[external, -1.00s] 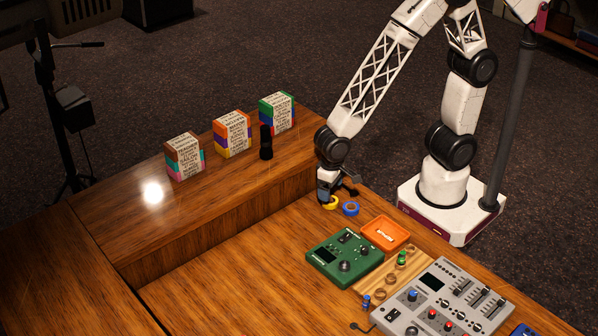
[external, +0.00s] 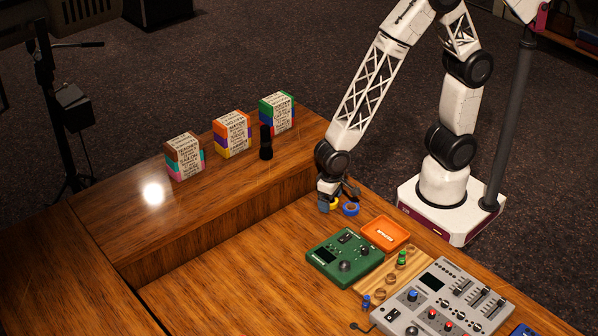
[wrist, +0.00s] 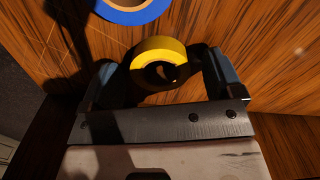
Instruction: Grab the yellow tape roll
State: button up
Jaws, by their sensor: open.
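The yellow tape roll (wrist: 158,53) lies on the wooden desk and shows in the wrist view between the two fingers of my gripper (wrist: 165,75). The fingers are apart, one on each side of the roll. I cannot tell whether either finger touches it. In the external view my gripper (external: 338,200) is low over the desk near the raised shelf, and it mostly hides the yellow roll (external: 334,204). The blue tape roll (external: 351,209) lies just to the right of it, and it also shows at the top of the wrist view (wrist: 130,14).
An orange tray (external: 386,234), a green pedal box (external: 344,257) and a grey mixer (external: 440,300) stand to the front right. The raised wooden shelf (external: 225,190) with several coloured boxes is to the left. The desk left of the green box is clear.

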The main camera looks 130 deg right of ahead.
dwell(0.5)
jog(key=c, duration=1)
jog(key=shift+r, duration=0.1)
jog(key=shift+r, duration=1.65)
jog(key=s+a, duration=0.1)
jog(key=s, duration=0.4)
jog(key=s+a+r, duration=0.1)
jog(key=s+a, duration=0.1)
jog(key=s, duration=0.3)
jog(key=s+a, duration=0.1)
jog(key=s, duration=0.4)
jog(key=shift+s+a+r, duration=0.15)
jog(key=shift+s+r, duration=0.05)
jog(key=shift+r, duration=0.05)
